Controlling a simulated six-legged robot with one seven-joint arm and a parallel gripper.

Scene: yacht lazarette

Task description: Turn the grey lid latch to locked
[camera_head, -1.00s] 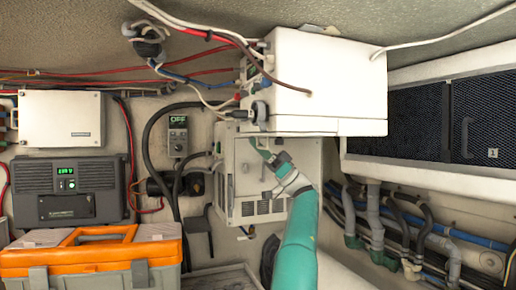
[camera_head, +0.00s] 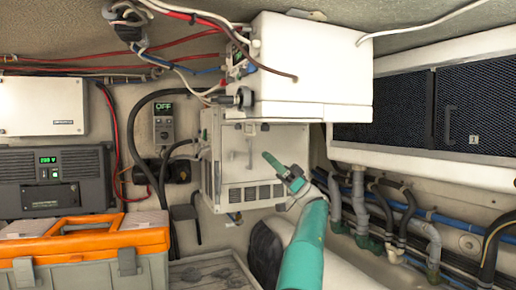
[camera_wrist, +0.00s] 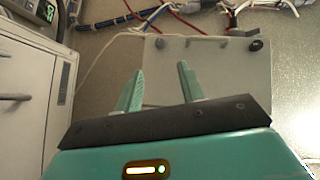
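Two grey latches are on the front of the orange-lidded toolbox (camera_head: 82,243) in the head view: a left latch (camera_head: 23,272) and a right latch (camera_head: 127,262). I cannot tell whether either is the lid latch meant, or how it is set. My gripper (camera_head: 268,160) is far to the right of the toolbox, in front of the pale vented box (camera_head: 235,170). In the wrist view my gripper (camera_wrist: 160,82) has its two teal fingers apart with nothing between them. Beyond them is a pale panel (camera_wrist: 215,75) with a dark round knob (camera_wrist: 160,43) and a grey fitting (camera_wrist: 256,45) near its top edge.
A white box (camera_head: 315,70) overhangs the vented box. Red, blue and black cables run at its left. Dark mesh doors (camera_head: 480,105) are at the right, with pipes (camera_head: 360,205) below. Open air surrounds the gripper.

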